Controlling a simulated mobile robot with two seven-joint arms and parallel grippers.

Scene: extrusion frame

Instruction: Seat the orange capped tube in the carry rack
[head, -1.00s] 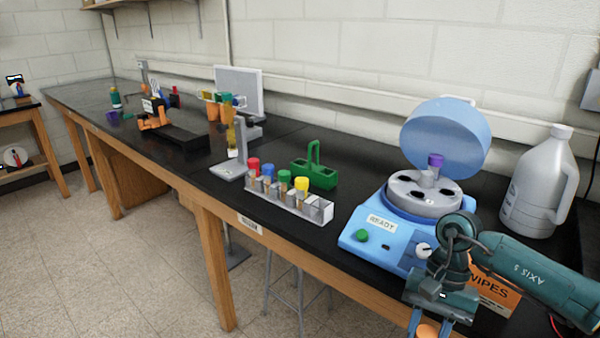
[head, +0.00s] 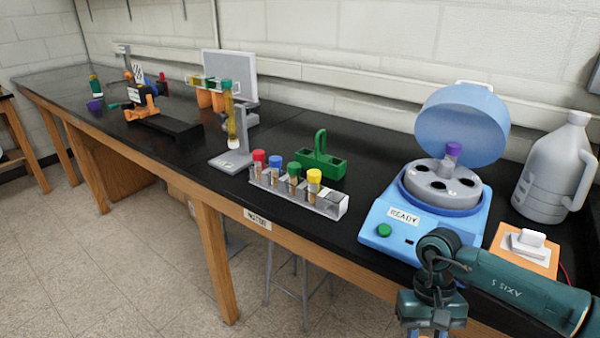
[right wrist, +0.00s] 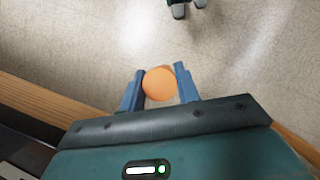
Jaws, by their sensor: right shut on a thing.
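The orange capped tube (right wrist: 159,84) shows in the right wrist view as a round orange cap between the two blue fingers of my right gripper (right wrist: 158,88), which is shut on it. The tube's body is hidden under the cap. In the head view my right gripper (head: 430,318) is at the bottom edge, in front of the centrifuge, its fingers cut off by the frame. The green carry rack (head: 333,166) with its upright handle stands on the black bench, behind the clear tube rack and well left of this gripper. My left gripper is not in view.
A clear rack (head: 330,205) holds several capped tubes near the bench's front edge. The blue centrifuge (head: 375,220) has its lid up and a purple-capped tube inside. A wipes box (head: 541,262) and a grey jug (head: 545,180) are at the right. Bare bench lies between rack and centrifuge.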

